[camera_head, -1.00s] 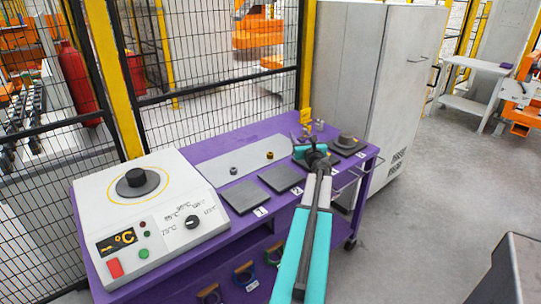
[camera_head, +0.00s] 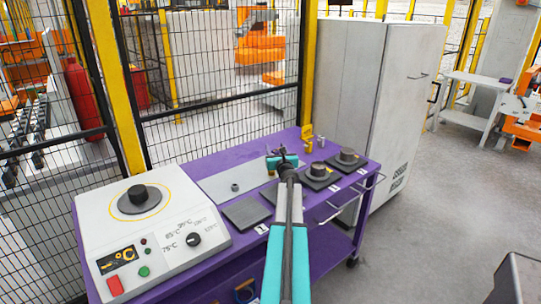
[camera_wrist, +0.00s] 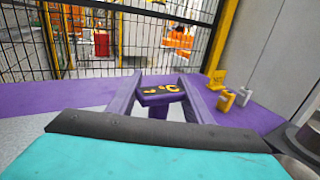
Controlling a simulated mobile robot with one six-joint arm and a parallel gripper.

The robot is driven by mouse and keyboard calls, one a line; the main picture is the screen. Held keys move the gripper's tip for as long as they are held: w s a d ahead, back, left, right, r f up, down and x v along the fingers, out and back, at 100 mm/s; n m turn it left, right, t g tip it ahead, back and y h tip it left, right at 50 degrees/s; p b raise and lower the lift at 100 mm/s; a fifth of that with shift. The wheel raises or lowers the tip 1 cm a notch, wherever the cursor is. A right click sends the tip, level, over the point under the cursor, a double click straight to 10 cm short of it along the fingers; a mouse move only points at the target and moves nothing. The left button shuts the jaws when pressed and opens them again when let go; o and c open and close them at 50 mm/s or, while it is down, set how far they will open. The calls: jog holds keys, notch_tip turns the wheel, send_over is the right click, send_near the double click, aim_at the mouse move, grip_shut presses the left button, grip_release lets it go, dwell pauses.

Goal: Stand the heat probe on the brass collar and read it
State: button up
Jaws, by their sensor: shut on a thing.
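My gripper (camera_wrist: 158,82) is shut on the heat probe (camera_wrist: 160,94), a small purple body with a dark face and orange "°C" marks, in the wrist view. In the head view my gripper (camera_head: 283,160) is over the back part of the purple bench. The brass collar (camera_head: 271,173) shows only as a small brassy bit on the pale strip, just left of my arm and mostly hidden. A small dark collar (camera_head: 235,187) sits further left on the strip. Whether the probe touches anything cannot be told.
A heater box (camera_head: 150,235) with dial and display stands at the left of the purple bench (camera_head: 190,165). Dark pads lie along the front; two at the right carry grey rings (camera_head: 318,170). A yellow stand (camera_head: 307,140), mesh fence and grey cabinet (camera_head: 350,90) border the back.

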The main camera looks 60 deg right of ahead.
jog(key=shift+w, duration=0.85)
jog(key=shift+w+f, duration=0.35)
jog(key=shift+f, duration=0.6)
jog(key=shift+w+f, duration=0.3)
jog(key=shift+f, duration=0.6)
jog(key=shift+f+b, duration=0.2)
jog(key=shift+b, duration=0.15)
jog(key=o, duration=1.2)
jog(key=shift+r, duration=0.15)
